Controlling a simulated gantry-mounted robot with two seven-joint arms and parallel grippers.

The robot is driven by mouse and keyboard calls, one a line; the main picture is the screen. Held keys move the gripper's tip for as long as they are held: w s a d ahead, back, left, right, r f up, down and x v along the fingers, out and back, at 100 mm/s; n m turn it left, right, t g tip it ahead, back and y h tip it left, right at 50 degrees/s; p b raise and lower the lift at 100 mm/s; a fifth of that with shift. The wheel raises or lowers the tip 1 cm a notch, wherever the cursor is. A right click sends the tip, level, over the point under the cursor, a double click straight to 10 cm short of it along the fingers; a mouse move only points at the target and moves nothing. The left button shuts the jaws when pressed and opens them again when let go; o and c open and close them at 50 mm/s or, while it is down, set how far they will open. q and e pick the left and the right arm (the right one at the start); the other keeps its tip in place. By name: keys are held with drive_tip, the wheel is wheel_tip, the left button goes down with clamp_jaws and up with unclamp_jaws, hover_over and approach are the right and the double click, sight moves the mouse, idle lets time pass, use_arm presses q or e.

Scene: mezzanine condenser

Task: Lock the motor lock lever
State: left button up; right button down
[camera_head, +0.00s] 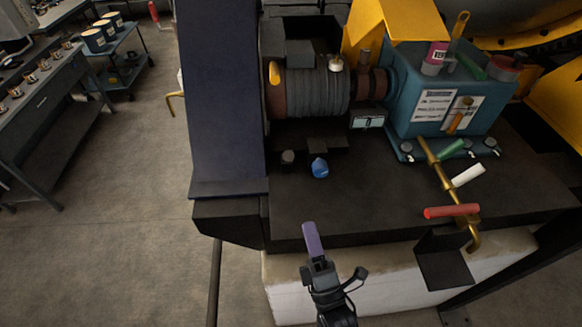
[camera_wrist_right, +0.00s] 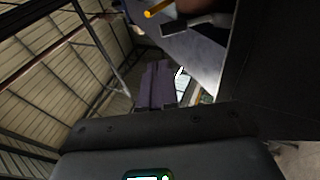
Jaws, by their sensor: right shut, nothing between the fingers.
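The motor (camera_head: 312,90) is a ribbed grey cylinder with brown ends on the dark bench. A short orange lever (camera_head: 274,74) stands upright at its left end; I cannot tell for certain that it is the motor lock lever. An orange lever also shows at the top of the right wrist view (camera_wrist_right: 160,10). My right gripper (camera_head: 311,232), with purple fingers, is shut and empty at the bench's front edge, well short of the motor. Its fingers also show in the right wrist view (camera_wrist_right: 155,85). My left gripper is not in view.
A blue knob (camera_head: 320,168) sits on the bench before the motor. The teal gearbox (camera_head: 415,95) stands right, with a brass pipe bearing green, white and red (camera_head: 452,211) handles before it. A dark blue sloping panel (camera_head: 220,95) borders the motor's left. The bench's front middle is clear.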

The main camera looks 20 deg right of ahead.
drive_tip(key=shift+s, duration=0.15)
drive_tip(key=p, duration=0.4)
approach(290, 161)
drive_tip(key=x, duration=0.6)
drive_tip(key=shift+w, duration=0.45)
drive_tip(key=shift+r, duration=0.2)
